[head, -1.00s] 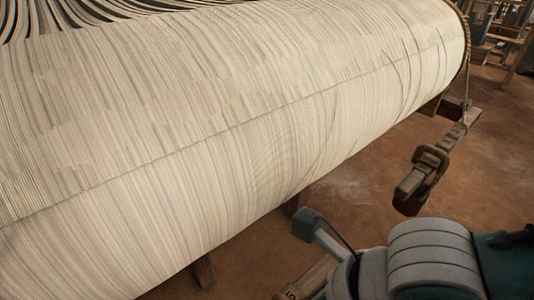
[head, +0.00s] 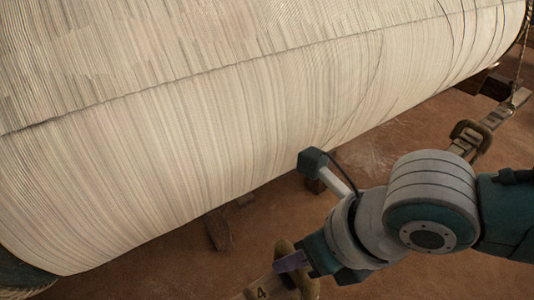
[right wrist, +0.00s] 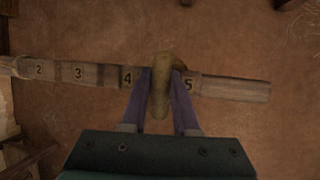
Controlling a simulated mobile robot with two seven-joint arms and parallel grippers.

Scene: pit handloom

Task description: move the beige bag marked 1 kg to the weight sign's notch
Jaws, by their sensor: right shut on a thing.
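My right gripper (right wrist: 163,78) has its purple fingers closed on a tan, looped thing that I take to be the beige bag (right wrist: 163,60). It sits across the wooden lever (right wrist: 232,88) between the marks 4 and 5. In the head view the right gripper (head: 291,262) holds the bag (head: 307,284) at the bottom edge, beside the lever's mark 4 (head: 261,292). The bag's lower part is hidden, and no 1 kg mark shows. Whether its loop rests in a notch I cannot tell. No weight sign shows on the visible lever. My left gripper is out of view.
A large warp beam (head: 200,110) wound with pale threads fills the upper left, close to my right arm. Another wooden bar (head: 497,118) with a brown loop (head: 470,136) on it hangs from a rope at right. Bare earth floor (head: 170,262) lies below.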

